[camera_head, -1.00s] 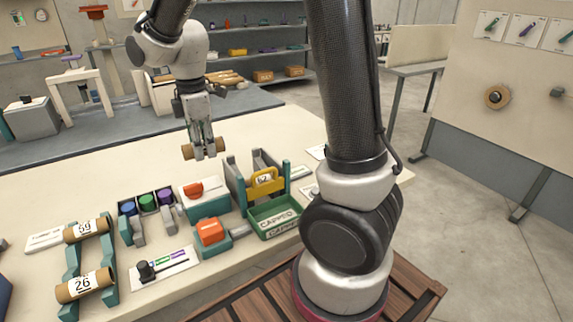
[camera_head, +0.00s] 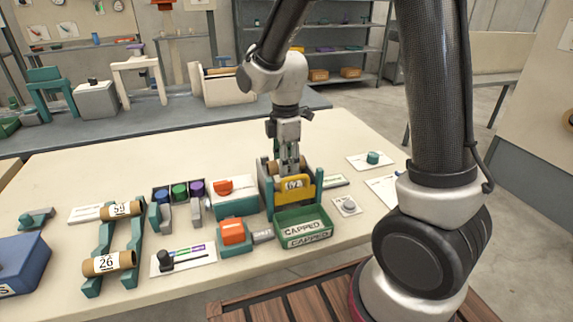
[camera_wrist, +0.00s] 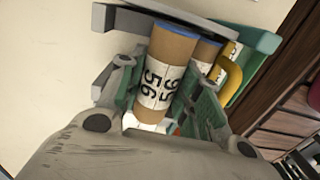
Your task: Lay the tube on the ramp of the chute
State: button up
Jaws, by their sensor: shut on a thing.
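My gripper (camera_head: 288,167) is down at the chute (camera_head: 266,205), a teal and grey holder with a yellow gate (camera_head: 311,184) at its front. In the wrist view the gripper (camera_wrist: 165,97) is shut on a cardboard tube (camera_wrist: 178,48) with a blue end and a white number label. In the head view only bits of this tube (camera_head: 273,167) show beside the fingers. A second tube (camera_wrist: 207,52) lies alongside it, close to the yellow gate (camera_wrist: 233,76). I cannot tell whether the held tube touches the ramp, which is mostly hidden.
A green tray marked CAPPED (camera_head: 305,240) stands in front of the chute. Left of it are an orange-topped device (camera_head: 233,232) and a box with an orange part (camera_head: 236,206). Tubes 59 (camera_head: 121,209) and 26 (camera_head: 108,263) lie on a teal rack.

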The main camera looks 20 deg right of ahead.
jog(key=shift+f, duration=0.3)
jog(key=shift+f, duration=0.15)
jog(key=shift+f, duration=0.35)
jog(key=shift+f, duration=0.1)
jog(key=o, duration=0.8)
